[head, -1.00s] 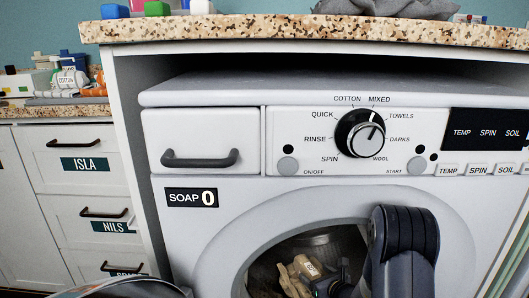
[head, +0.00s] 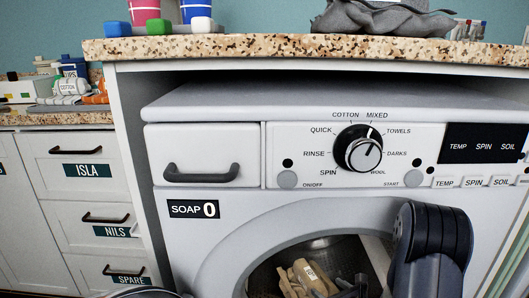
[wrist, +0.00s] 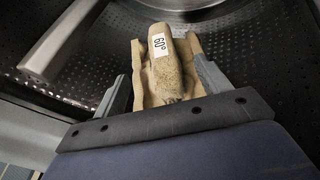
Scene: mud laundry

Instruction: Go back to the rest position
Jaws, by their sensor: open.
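My gripper (wrist: 160,85) is inside the washing machine drum (wrist: 255,50), with its two fingers apart. A tan cloth item (wrist: 168,85) with a white "60°" label lies on the drum floor, between and beyond the fingers; I cannot tell whether they touch it. In the head view the tan item (head: 303,278) shows through the round door opening of the washer (head: 195,250). My arm reaches into that opening from the right, and the gripper is mostly hidden there.
Labelled drawers (head: 88,170) stand at left.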

